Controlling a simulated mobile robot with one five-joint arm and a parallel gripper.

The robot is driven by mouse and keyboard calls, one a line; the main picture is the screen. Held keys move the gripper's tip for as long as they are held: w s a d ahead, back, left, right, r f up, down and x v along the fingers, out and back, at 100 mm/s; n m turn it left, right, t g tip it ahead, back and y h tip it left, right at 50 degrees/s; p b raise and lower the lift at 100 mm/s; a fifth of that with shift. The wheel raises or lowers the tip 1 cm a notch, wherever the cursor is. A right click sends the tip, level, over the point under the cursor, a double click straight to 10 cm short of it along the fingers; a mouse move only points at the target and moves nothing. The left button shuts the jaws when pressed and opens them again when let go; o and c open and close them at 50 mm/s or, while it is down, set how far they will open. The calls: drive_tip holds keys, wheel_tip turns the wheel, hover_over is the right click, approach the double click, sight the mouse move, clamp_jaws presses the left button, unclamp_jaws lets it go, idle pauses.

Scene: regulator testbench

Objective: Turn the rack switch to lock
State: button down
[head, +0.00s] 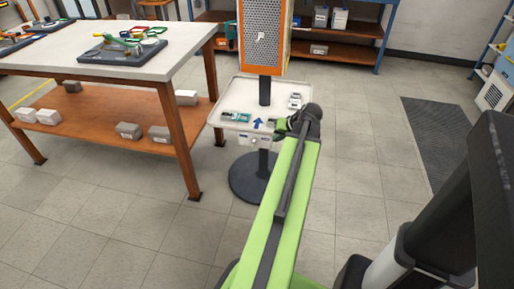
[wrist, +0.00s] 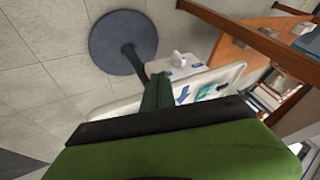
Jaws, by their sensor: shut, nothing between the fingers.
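The rack switch looks to be the small white knob (wrist: 178,58) on the front edge of the white tray (wrist: 232,73), in the wrist view. Small blue marks sit on either side of it. In the head view a pale panel (head: 254,140) with small marks shows on the front of the tray (head: 225,99); the knob's setting is too small to read. My gripper (head: 284,125) is shut and empty, over the right front part of the tray. In the wrist view its green tip (wrist: 160,78) is just beside the knob, apparently apart from it.
The tray carries small devices and a blue arrow (head: 258,122), on a post with a round dark base (head: 257,177). An orange-framed perforated panel (head: 264,35) stands above. A workbench (head: 110,45) is at left. Floor at right is open, with a dark mat (head: 437,135).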

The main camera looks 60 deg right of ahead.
sight(254, 144)
drive_tip(key=shift+m, duration=0.6)
drive_tip(key=b+x, duration=0.5)
drive_tip(key=x, duration=0.1)
drive_tip(key=s+b+x, duration=0.1)
drive_tip(key=b+x, duration=0.2)
drive_tip(key=shift+w+d+f+b, duration=0.2)
drive_tip(key=shift+d+f+b, duration=0.1)
drive_tip(key=shift+d+f, duration=0.15)
drive_tip(key=shift+w+a+r+p, duration=0.2)
drive_tip(key=shift+w, duration=0.45)
drive_tip(key=shift+w+a+r+p, duration=0.15)
drive_tip(key=shift+w+a+r, duration=0.05)
drive_tip(key=shift+w, duration=0.45)
drive_tip(key=shift+w+a+r+p, duration=0.2)
drive_tip(key=shift+w, duration=0.45)
